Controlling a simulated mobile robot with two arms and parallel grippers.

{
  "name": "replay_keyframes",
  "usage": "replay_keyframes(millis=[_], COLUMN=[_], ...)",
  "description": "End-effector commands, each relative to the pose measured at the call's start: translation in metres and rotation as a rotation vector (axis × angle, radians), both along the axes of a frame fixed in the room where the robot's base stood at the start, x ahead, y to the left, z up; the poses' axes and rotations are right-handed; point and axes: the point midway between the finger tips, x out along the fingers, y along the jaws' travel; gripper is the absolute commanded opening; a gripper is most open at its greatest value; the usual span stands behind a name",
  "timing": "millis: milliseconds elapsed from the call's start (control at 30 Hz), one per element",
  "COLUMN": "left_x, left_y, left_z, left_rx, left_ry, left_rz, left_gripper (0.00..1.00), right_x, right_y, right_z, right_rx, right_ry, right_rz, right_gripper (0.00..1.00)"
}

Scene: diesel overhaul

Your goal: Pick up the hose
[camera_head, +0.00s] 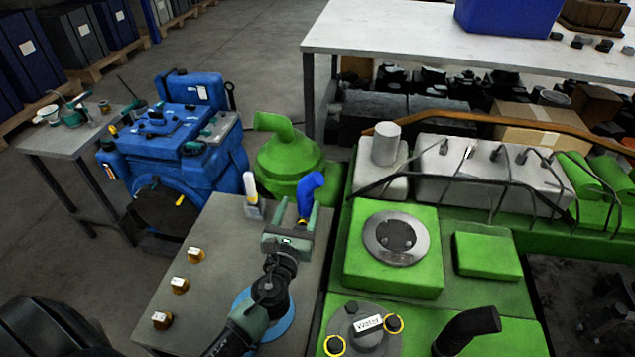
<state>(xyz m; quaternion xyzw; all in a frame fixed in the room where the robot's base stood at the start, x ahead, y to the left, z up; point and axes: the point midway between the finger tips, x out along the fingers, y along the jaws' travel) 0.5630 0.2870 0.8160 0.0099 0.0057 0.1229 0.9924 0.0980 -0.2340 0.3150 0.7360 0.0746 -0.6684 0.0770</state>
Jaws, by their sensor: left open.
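A blue bent hose (309,190) stands near the far end of the grey bench (214,262), its upper end bent to the right. My left gripper (298,208) is open at the hose, one finger on each side of its lower part. I cannot tell whether the fingers touch it. The hose's lower end is partly hidden by the gripper. My right gripper is not in view.
A green engine (485,257) with cables stands right of the bench, with a green round housing (290,158) behind the hose. Several small brass-coloured fittings (179,285) line the bench's left side.

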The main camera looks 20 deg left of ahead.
Motion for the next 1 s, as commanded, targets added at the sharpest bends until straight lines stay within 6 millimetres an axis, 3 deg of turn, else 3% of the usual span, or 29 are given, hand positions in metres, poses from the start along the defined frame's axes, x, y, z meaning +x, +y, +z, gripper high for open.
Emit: replay_keyframes(millis=[167,400,633,967,1000], left_x=[0.008,0.036,0.068,0.075,0.075], left_y=[-0.006,0.001,0.010,0.012,0.012], left_z=[0.003,0.005,0.004,0.003,0.003], left_rx=[-0.017,-0.016,-0.016,-0.017,-0.017], left_ry=[-0.007,-0.008,-0.007,-0.006,-0.005], left_rz=[0.009,0.008,0.008,0.008,0.007], left_gripper=[0.59,0.59,0.59,0.59,0.48], right_x=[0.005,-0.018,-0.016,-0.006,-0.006], right_y=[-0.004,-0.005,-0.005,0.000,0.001], right_z=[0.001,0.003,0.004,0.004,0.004], right_rx=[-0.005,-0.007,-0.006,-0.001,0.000], right_ry=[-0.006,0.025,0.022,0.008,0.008], right_rz=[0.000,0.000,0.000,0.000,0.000], right_gripper=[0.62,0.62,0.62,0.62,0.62])
